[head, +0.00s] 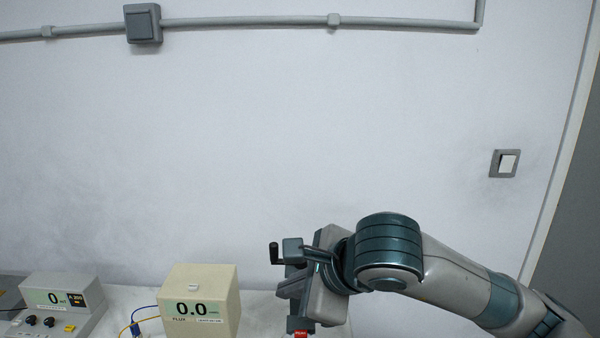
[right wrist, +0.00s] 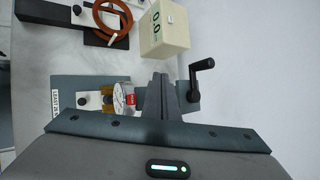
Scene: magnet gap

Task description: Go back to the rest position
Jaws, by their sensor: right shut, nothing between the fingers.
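My right gripper (head: 288,290) reaches in from the right, low in the head view, its fingers pointing left. In the right wrist view its two dark fingers (right wrist: 161,97) are together with nothing between them. A crank with a black handle (right wrist: 203,65) stands close beside the fingertips; the crank handle (head: 274,253) also shows in the head view just above the gripper. I cannot tell whether the fingers touch it. My left gripper is in neither view.
A cream flux meter (head: 205,300) reading 0.0 stands left of my gripper. A grey supply box (head: 60,300) reading 0 is further left.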

